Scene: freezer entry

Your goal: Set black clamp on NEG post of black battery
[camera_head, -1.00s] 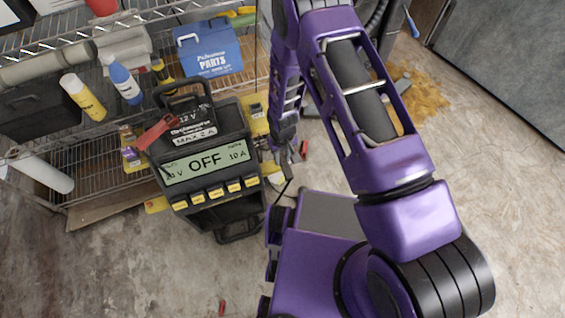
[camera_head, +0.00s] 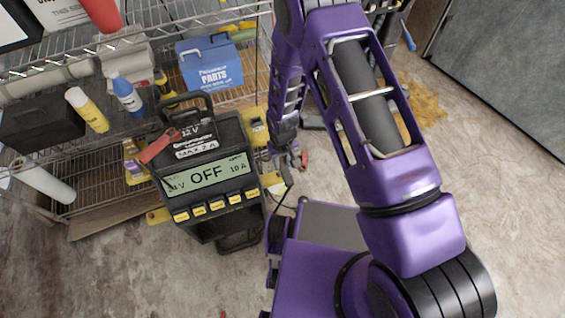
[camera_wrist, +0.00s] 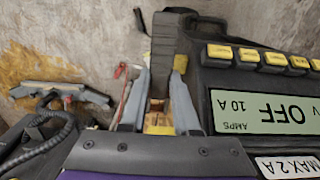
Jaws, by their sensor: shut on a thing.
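My gripper (camera_head: 292,158) hangs just right of the charger in the head view. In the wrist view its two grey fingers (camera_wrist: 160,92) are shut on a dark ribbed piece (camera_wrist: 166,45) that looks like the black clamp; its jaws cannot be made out. The black charger (camera_head: 230,160) shows "OFF" on its display and also fills the right of the wrist view (camera_wrist: 205,100). A red clamp (camera_head: 160,146) lies on the charger's upper left. I cannot pick out the black battery or its NEG post for sure.
A wire shelf (camera_head: 110,172) stands behind and left of the charger. It holds a blue parts box (camera_head: 212,66), a yellow bottle (camera_head: 88,110) and a blue bottle (camera_head: 127,94). Yellow-and-black things (camera_head: 257,128) stand behind the charger. Open floor (camera_head: 490,165) lies to the right.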

